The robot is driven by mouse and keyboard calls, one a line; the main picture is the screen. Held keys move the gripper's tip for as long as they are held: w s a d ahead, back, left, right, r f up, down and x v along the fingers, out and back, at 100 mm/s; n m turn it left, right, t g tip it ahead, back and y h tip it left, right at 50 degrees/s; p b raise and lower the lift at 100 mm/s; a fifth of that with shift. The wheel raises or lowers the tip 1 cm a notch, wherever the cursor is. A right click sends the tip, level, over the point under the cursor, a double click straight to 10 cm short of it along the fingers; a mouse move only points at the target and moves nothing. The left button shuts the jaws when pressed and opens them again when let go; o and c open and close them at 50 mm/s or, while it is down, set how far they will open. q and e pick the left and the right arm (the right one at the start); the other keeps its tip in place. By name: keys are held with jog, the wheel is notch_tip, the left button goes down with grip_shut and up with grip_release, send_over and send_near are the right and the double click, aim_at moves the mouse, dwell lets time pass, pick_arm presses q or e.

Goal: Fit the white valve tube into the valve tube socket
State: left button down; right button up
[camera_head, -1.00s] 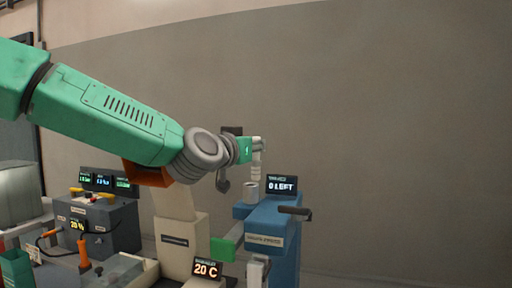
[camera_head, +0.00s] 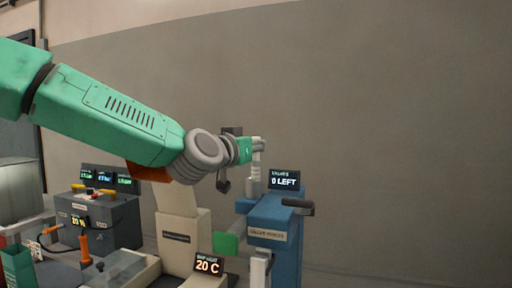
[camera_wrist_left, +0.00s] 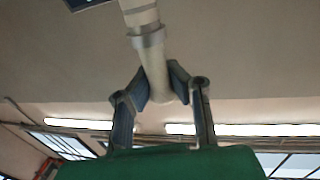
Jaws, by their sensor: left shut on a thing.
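My left gripper (camera_head: 260,146) is shut on the upper end of the white valve tube (camera_head: 256,160). The tube hangs nearly upright below the fingers. In the left wrist view the two fingers (camera_wrist_left: 165,92) close on the tube (camera_wrist_left: 140,15), which has a raised collar past the fingertips. A grey cup-like piece (camera_head: 253,186), which looks like the valve tube socket, stands on the blue machine (camera_head: 274,213) directly under the tube. The tube's lower end meets the cup's top in the picture; I cannot tell whether it is inside. My right gripper is not in view.
A display reading "0 LEFT" (camera_head: 284,180) and a dark handle (camera_head: 298,203) are close right of the cup. A cream post (camera_head: 178,226) stands left, with a "20 C" display (camera_head: 208,265) in front. A grey control box (camera_head: 98,215) is farther left. The wall side is clear.

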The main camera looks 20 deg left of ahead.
aim_at(254, 162)
pick_arm(q)
jog(key=shift+r+p, duration=0.2)
jog(key=shift+p, duration=0.1)
jog(key=shift+r, duration=0.1)
jog(key=shift+a, duration=0.35)
dwell(1.4)
jog(key=shift+f+b, duration=1.6)
jog(key=shift+f, duration=0.55)
jog(key=c, duration=1.6)
grip_release()
jog(key=shift+o, duration=0.2)
jog(key=shift+f, duration=0.1)
